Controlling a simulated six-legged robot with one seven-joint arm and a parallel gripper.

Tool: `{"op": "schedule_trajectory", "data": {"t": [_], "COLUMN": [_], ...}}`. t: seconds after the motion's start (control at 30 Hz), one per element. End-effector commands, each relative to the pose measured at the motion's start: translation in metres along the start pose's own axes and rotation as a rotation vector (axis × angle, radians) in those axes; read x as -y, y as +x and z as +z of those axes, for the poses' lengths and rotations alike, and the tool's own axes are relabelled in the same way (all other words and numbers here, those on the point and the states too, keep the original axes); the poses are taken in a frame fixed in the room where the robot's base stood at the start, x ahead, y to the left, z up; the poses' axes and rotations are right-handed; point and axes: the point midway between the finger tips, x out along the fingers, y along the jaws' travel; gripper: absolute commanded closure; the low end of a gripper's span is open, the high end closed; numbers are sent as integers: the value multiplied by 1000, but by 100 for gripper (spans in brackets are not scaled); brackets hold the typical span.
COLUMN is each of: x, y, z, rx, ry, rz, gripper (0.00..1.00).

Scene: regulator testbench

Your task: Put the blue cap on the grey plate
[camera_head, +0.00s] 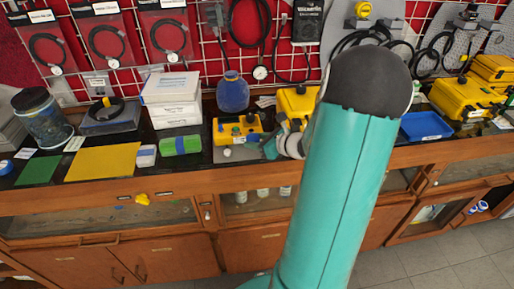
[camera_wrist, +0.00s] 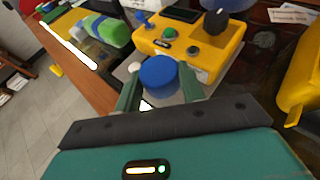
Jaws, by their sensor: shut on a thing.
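The blue cap (camera_wrist: 158,72) is a round disc between the two fingers of my gripper (camera_wrist: 160,88) in the wrist view. My gripper is shut on it. The grey plate (camera_wrist: 122,73) shows partly in the wrist view, below and around the cap, in front of the yellow control box. The cap cannot be made out in the head view. Whether the cap touches the plate cannot be told.
The yellow control box (camera_head: 238,129) with knobs stands right behind the plate. A green roll (camera_head: 181,145) lies to the left. A blue bottle (camera_head: 232,92) stands behind the box, and a blue tray (camera_head: 426,126) is to the right. The bench's front edge is close.

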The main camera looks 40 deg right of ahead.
Motion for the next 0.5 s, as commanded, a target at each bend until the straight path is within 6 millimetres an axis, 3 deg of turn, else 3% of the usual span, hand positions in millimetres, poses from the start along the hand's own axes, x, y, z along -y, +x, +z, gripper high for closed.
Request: {"op": "schedule_trajectory", "data": {"t": [0.2, 0.4, 0.5], "x": [10, 10, 10], "y": [11, 22, 22], "z": [-11, -36, -38], "rx": [-1, -1, 0], "ry": [1, 2, 0], "rz": [-1, 0, -1], "gripper": [82, 82, 82]}}
